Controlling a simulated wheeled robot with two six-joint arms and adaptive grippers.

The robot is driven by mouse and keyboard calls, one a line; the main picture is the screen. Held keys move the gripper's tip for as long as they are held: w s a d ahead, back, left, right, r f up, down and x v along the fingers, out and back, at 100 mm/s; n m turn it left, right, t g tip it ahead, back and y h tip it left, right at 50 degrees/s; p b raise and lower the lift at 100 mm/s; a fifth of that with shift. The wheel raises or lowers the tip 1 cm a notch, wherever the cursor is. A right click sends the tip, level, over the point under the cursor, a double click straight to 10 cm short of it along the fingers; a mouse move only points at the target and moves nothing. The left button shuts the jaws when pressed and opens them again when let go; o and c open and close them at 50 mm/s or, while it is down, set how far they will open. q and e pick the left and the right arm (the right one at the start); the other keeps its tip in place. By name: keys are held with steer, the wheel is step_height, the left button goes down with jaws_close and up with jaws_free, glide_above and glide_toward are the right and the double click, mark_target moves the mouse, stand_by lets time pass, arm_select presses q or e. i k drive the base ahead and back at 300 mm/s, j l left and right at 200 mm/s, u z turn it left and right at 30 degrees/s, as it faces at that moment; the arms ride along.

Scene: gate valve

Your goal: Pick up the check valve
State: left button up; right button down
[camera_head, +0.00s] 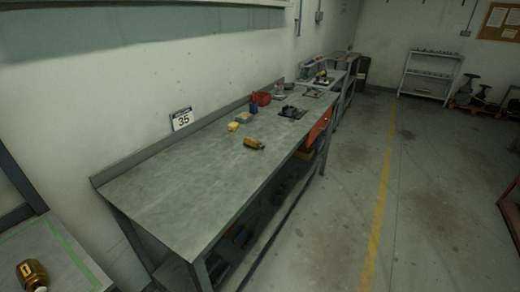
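A brass-coloured, roughly cylindrical fitting (254,143) lies on its side near the front edge of the long grey workbench (180,190). A second brass-coloured fitting (33,275) stands on a separate grey table (60,262) at the bottom left, partly cut off by the picture's lower edge. Both are small in view, and I cannot tell for sure which is the check valve. Neither of my grippers is in view.
Yellow pieces (235,126), a red object (261,98) and a dark device (292,112) sit farther along the bench. A sign reading 35 (182,119) is behind it. The bench's near half is clear. Open floor (345,215) with a yellow line lies right.

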mark_target(255, 144)
steer(key=i+l+u, duration=0.1)
steer(key=u, duration=0.35)
steer(key=i+l+u, duration=0.15)
steer(key=u, duration=0.25)
steer(key=i+l+u, duration=0.1)
steer(key=l+u, duration=0.15)
steer(key=u, duration=0.2)
steer(key=i+l+u, duration=0.2)
steer(key=l, duration=0.8)
steer(key=i+l+u, duration=0.25)
steer(key=l, duration=0.8)
steer(key=l+u, duration=0.2)
steer(key=l, duration=0.8)
steer(key=j, duration=0.3)
